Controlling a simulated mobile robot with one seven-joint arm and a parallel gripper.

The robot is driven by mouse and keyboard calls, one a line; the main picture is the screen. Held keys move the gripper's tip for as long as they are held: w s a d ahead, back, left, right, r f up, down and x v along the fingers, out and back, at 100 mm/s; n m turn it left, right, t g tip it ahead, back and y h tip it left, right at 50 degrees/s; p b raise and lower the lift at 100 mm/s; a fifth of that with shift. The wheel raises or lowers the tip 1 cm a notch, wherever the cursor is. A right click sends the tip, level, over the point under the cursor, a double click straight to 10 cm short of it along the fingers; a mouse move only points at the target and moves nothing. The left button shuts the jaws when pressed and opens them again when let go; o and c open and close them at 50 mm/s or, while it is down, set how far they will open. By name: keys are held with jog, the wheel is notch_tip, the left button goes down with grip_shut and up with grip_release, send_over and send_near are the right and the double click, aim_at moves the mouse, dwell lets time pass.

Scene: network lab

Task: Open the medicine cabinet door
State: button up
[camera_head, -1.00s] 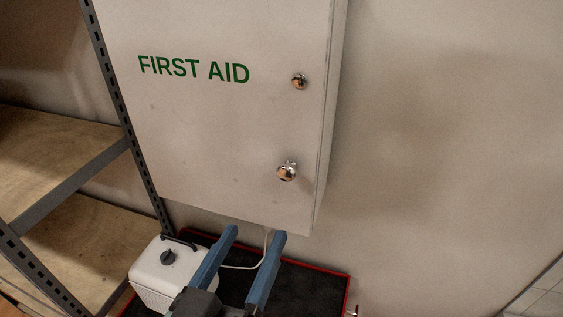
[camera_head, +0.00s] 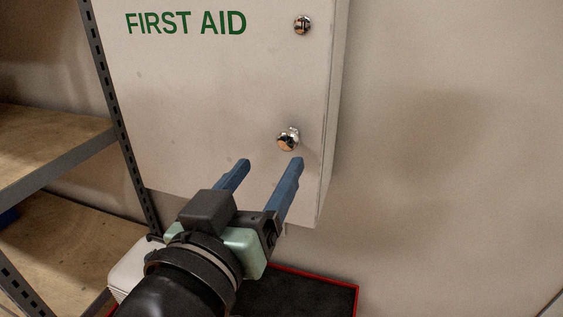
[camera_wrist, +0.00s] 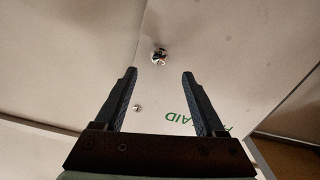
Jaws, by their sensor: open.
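The white medicine cabinet (camera_head: 200,95) has a shut door with green "FIRST AID" lettering. A shiny round knob (camera_head: 288,139) sits low on the door near its right edge, and a second, smaller metal fitting (camera_head: 303,25) sits above it. My gripper (camera_head: 270,163) is open and empty in front of the lower part of the door, its blue fingers pointing up toward the lower knob. In the wrist view the knob (camera_wrist: 159,56) shows beyond and between the fingertips, with no finger touching it. The smaller fitting (camera_wrist: 138,108) also shows there.
A metal-framed shelf with wooden boards (camera_head: 55,150) stands close on the left. A white box (camera_head: 128,268) and a dark red-edged mat (camera_head: 310,292) are below the cabinet. The wall (camera_head: 450,150) to the right is bare.

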aim_at(285, 142)
jog(key=x, duration=0.6)
jog(key=shift+w+d, duration=0.1)
jog(key=shift+w, duration=0.25)
grip_shut()
dwell(1.1)
